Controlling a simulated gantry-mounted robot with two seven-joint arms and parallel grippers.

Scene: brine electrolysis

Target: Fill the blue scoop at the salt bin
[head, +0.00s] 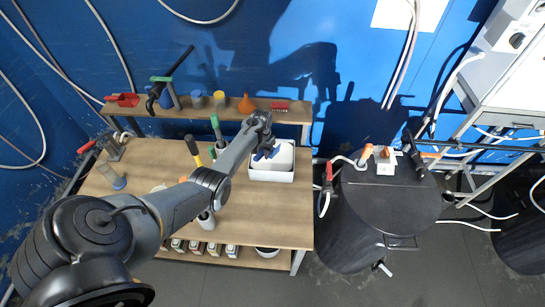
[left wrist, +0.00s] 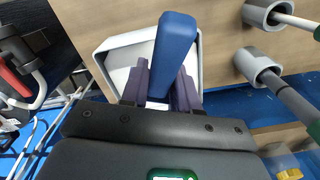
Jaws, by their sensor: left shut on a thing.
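The white open-topped salt bin (head: 272,175) stands at the right end of the wooden table. Its pale rim also shows in the left wrist view (left wrist: 103,62). My left gripper (head: 264,151) is over the bin's opening, reaching in from the left. In the left wrist view its dark purple fingers (left wrist: 160,90) are shut on the blue scoop (left wrist: 177,45), whose long blue part stands out between them against the bin. The scoop's bowl is not clearly seen, so I cannot tell whether it holds salt or touches any. My right gripper is not in view.
The wooden table (head: 140,155) holds tools in grey holders left of the bin. A shelf behind carries an orange funnel (head: 246,104) and a red clamp (head: 122,100). A black round-topped drum (head: 390,205) stands to the right, past a gap.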

